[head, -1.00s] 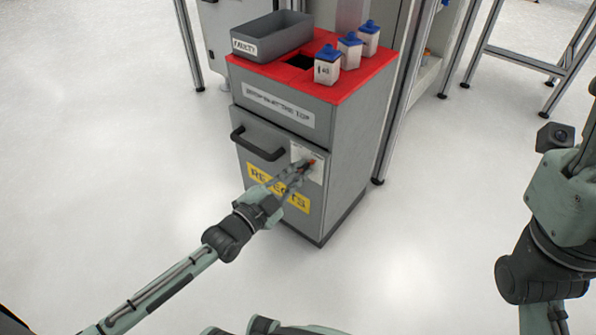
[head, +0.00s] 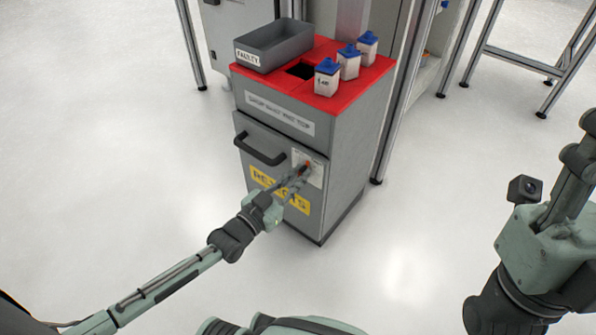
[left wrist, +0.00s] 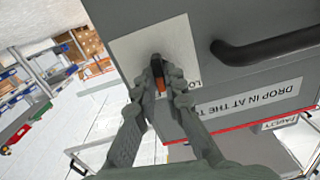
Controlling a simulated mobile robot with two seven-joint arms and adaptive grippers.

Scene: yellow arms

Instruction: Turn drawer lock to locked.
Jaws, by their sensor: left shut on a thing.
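The drawer lock is a small knob with a red-orange part (head: 308,165) on a pale plate (head: 317,173) at the right of the grey drawer front. My left gripper (head: 303,172) is at the plate, shut on the lock knob. In the left wrist view, the two fingertips (left wrist: 164,92) close around the dark and orange knob (left wrist: 157,68). The plate's lettering is mostly covered by the fingers, so I cannot read the lock's position. My right gripper (head: 575,180) is raised at the right edge, away from the cabinet; its finger opening is unclear.
The cabinet has a black drawer handle (head: 259,150) left of the lock and a yellow label (head: 265,180) below. On its red top (head: 340,95) are a grey bin (head: 273,45) and three blue-capped bottles. Metal frame posts stand behind; the floor in front is clear.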

